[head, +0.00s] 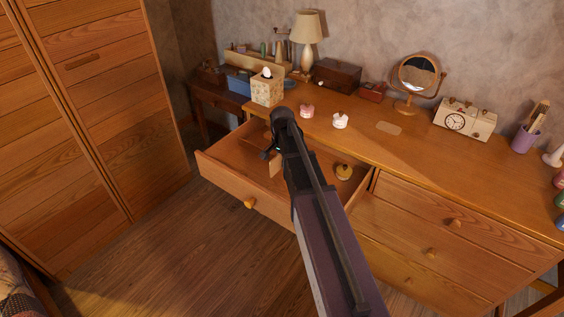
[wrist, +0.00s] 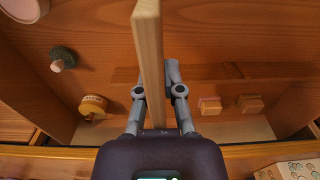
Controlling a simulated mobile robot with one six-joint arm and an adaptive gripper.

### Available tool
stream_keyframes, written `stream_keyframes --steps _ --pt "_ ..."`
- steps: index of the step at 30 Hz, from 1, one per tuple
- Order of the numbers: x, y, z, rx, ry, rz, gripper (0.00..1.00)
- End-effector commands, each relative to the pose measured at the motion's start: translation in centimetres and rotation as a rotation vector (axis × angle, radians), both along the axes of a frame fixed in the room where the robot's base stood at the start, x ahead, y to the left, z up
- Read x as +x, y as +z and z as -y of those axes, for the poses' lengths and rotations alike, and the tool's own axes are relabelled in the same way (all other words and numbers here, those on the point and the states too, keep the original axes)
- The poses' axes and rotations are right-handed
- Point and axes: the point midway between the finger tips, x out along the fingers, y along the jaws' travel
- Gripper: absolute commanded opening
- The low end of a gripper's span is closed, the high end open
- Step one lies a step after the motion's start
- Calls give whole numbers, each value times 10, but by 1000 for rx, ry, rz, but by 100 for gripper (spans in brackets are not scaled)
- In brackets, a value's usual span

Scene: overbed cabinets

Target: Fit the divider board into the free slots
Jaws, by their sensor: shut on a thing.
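The divider board (wrist: 148,50) is a pale wooden board. My gripper (wrist: 160,92) is shut on it, with one finger on each side. In the head view a bit of the board (head: 274,167) shows beside my gripper (head: 270,153), over the open drawer. The drawer (head: 225,170) is pulled out below the desk top. In the wrist view the board stands on edge and hides part of the drawer floor (wrist: 100,35). A darker strip (wrist: 195,73) crosses the floor beside the fingers. I cannot clearly make out the free slots.
A yellow round container (head: 344,172) and a dark green item (wrist: 62,57) are in the drawer. Two small orange-pink blocks (wrist: 210,104) (wrist: 250,103) lie on the other side of the board. A tissue box (head: 267,88) and two small jars (head: 307,111) (head: 340,121) stand on the desk.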

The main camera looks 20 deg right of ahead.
Motion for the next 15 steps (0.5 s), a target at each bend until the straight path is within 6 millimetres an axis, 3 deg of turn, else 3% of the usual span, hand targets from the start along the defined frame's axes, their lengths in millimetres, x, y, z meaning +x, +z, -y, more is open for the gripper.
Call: stream_keyframes --steps 15 --pt "0 -34 0 0 0 0 0"
